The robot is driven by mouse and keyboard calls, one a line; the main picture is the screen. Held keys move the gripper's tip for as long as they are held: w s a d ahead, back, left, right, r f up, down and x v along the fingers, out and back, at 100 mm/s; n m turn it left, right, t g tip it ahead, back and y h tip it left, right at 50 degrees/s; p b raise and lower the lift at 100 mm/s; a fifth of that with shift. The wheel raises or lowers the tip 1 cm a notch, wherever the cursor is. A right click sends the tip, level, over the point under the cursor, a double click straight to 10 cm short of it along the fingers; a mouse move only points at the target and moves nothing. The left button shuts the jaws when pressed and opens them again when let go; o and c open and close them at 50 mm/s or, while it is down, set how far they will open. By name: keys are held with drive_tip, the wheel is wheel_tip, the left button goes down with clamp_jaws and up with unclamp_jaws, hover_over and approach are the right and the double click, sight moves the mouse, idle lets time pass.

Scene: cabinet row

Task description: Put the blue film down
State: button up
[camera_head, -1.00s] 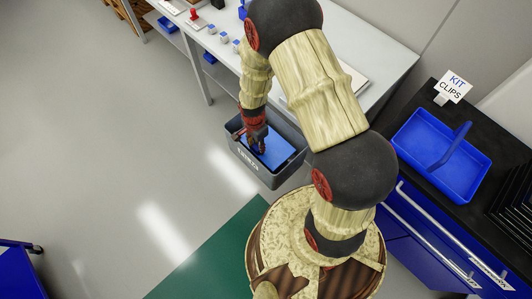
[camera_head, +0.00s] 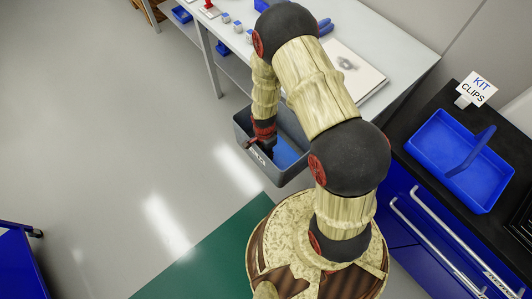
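The blue film (camera_head: 287,153) shows as a flat blue piece inside a grey bin (camera_head: 268,168). The bin stands below the front edge of the white table. My gripper (camera_head: 257,144) is at the left part of the bin, pointing down at its near left wall. The gripper and arm cover part of the film and bin. The fingers are small and partly hidden, so I cannot tell whether they are open or touch the film.
A white table (camera_head: 392,52) with small blue-and-white boxes stands behind the bin. Grey floor (camera_head: 110,130) is clear at left; a blue cart (camera_head: 15,265) stands lower left.

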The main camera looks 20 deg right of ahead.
drive_tip(key=o, duration=0.9)
drive_tip(key=shift+o, duration=0.2)
wheel_tip(320, 180, up, 37)
drive_tip(key=w+n+t+p, duration=0.2)
drive_tip(key=n+t+p, duration=0.1)
drive_tip(key=n+p, duration=0.25)
drive_tip(key=s+r+n+t, duration=0.3)
drive_tip(key=s+r+n, duration=0.6)
drive_tip(key=s+r, duration=0.7)
wheel_tip(320, 180, up, 3)
drive_tip(key=shift+r+b, duration=0.1)
drive_tip(key=shift+b, duration=0.3)
